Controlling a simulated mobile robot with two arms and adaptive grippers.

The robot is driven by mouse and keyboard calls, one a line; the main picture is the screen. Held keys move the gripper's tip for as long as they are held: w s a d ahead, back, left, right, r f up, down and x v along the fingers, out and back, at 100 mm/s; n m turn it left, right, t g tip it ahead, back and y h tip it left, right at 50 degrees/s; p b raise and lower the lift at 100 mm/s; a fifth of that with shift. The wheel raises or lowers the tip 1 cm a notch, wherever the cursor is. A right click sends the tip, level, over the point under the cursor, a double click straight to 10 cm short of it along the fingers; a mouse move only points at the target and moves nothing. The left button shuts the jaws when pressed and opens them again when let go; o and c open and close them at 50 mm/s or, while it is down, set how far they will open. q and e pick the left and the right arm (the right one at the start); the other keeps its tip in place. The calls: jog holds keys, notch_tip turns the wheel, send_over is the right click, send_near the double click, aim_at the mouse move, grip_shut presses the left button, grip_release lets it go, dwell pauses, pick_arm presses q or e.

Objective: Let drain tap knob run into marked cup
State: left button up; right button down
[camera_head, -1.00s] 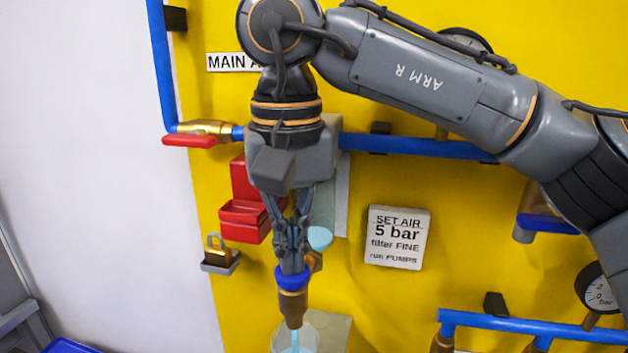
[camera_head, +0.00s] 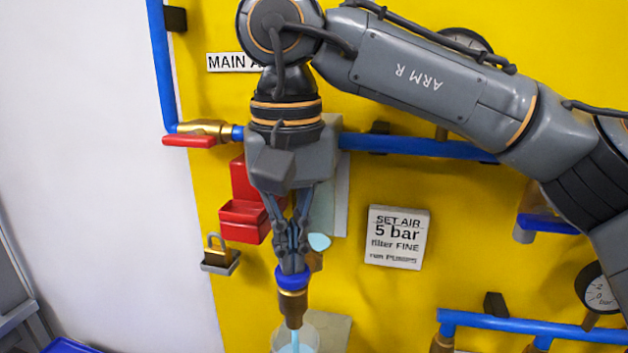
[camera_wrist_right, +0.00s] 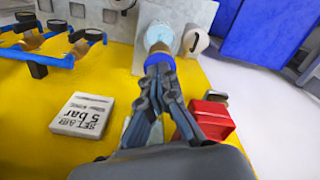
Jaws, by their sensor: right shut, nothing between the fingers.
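The drain tap is a brass nozzle (camera_head: 293,308) with a blue ring-shaped knob (camera_head: 292,281), below my right gripper (camera_head: 292,262). The right gripper points down, its fingers closed together with nothing between them, and the tips are at the knob's top; I cannot tell whether they touch. A light-blue stream shows under the nozzle, in a clear cup (camera_head: 311,328) at the bottom edge. The right wrist view shows the knob (camera_wrist_right: 160,59) beyond the fingertips (camera_wrist_right: 160,76) and pale blue liquid in the cup. My left gripper is not in view.
A yellow panel carries blue pipes (camera_head: 415,146), a red-handled valve (camera_head: 190,141), a red box (camera_head: 243,220), a padlock (camera_head: 217,252) and a "SET AIR 5 bar" sign (camera_head: 397,238).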

notch_tip(320, 180, up, 7)
jog(key=p, duration=0.7)
